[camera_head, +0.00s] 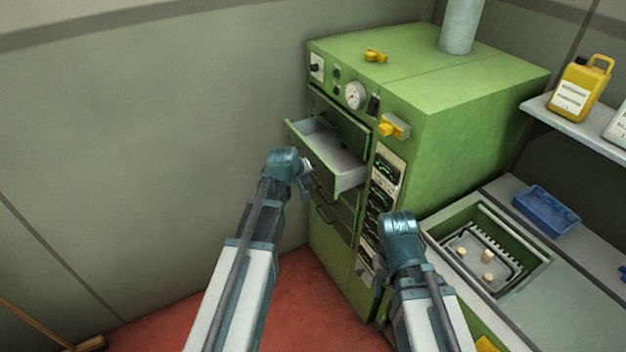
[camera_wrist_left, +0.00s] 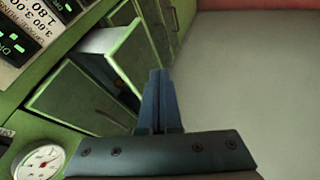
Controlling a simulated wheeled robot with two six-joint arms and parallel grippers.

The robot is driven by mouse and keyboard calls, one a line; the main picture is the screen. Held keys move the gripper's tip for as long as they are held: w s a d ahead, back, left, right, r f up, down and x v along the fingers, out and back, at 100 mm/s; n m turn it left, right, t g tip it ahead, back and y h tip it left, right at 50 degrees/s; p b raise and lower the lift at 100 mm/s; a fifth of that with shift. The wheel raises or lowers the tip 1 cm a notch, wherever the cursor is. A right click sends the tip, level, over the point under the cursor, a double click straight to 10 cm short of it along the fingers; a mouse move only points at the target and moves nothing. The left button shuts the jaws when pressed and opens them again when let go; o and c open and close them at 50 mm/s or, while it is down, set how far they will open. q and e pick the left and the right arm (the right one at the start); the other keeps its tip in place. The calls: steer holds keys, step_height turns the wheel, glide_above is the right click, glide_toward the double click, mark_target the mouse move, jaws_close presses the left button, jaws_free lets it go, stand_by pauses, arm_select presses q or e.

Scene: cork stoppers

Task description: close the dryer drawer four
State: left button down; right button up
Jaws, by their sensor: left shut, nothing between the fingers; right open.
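The green dryer (camera_head: 480,110) has a column of drawers on its front. One drawer (camera_head: 335,160) in the upper part is pulled out, showing its empty pale inside; I cannot read a number on it. My left gripper (camera_head: 306,166) is at the outer front of this drawer, partly hidden by its own wrist. In the left wrist view its fingers (camera_wrist_left: 158,100) are shut and empty, in front of the open drawer (camera_wrist_left: 140,50); I cannot tell whether they touch it. My right gripper (camera_head: 392,240) is open, low by the dryer's front right edge, with its fingers mostly hidden.
A round gauge (camera_head: 355,95) and a yellow-handled part (camera_head: 394,127) sit on the dryer. At right are a sunken tray (camera_head: 483,255) with several corks, a blue bin (camera_head: 546,210) and a shelf with a yellow jug (camera_head: 580,88).

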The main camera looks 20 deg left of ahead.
arm_select(q)
steer(key=w+d+f+b, duration=0.1)
steer(key=w+f+b, duration=0.1)
steer(key=w+d+f+b, duration=0.1)
steer(key=w+f+b, duration=0.1)
steer(key=w+f, duration=0.1)
steer(key=w+d+f+b, duration=0.1)
steer(key=w+f+b, duration=0.1)
steer(key=w+b, duration=0.1)
steer(key=shift+w+d+f, duration=0.25)
steer(key=shift+f, duration=0.05)
steer(key=w+d, duration=0.8)
steer(key=shift+w+d, duration=0.1)
steer(key=shift+w, duration=0.05)
steer(key=shift+d+r, duration=0.1)
steer(key=shift+d, duration=0.05)
steer(key=shift+w, duration=0.1)
